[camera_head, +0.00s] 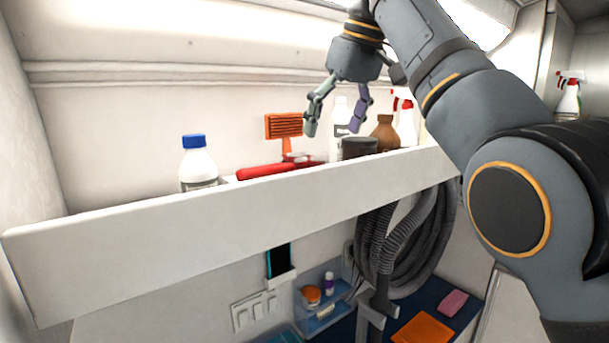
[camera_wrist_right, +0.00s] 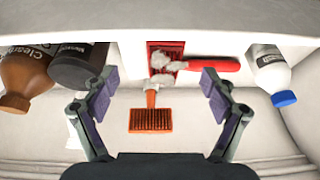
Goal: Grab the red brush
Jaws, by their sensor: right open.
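The red brush (camera_head: 266,171) lies on the white shelf, its handle pointing left in the head view. Its red head is partly hidden behind the shelf's front wall. In the right wrist view the red brush (camera_wrist_right: 213,64) shows its bristled head with whitish fluffy clumps on and beside it, and its handle to the right. My right gripper (camera_head: 335,125) is open and empty, above the shelf and a little right of the brush. In the wrist view its spread fingers (camera_wrist_right: 160,88) frame the brush head, not touching it. My left gripper is out of view.
An orange brush (camera_head: 284,125) stands behind the red one; it also shows in the wrist view (camera_wrist_right: 151,119). A blue-capped white bottle (camera_head: 198,166) stands left. A dark jar (camera_head: 359,148), brown bottle (camera_head: 384,132) and spray bottles stand right. The shelf's front wall (camera_head: 230,217) forms a raised lip.

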